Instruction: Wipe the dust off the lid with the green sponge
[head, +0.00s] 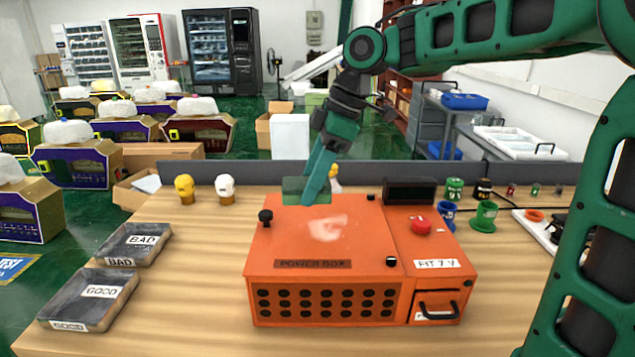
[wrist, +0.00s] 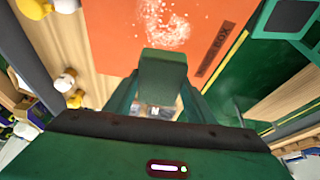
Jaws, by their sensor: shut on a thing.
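The orange power box (head: 325,285) stands on the wooden table, and its flat lid (head: 285,245) faces up. A pale dust patch (head: 327,228) lies near the middle of the lid; it also shows as white specks in the wrist view (wrist: 160,22). My gripper (head: 314,188) is shut on the green sponge (head: 293,188), over the lid's back part, behind the dust. In the wrist view the sponge (wrist: 163,75) sits between my green fingers, just beside the dust. I cannot tell whether the sponge touches the lid.
A black knob (head: 265,216) rises from the lid's left side. Grey trays (head: 105,290) stand left; yellow and white heads (head: 184,188) stand behind. Cups (head: 484,215) stand right.

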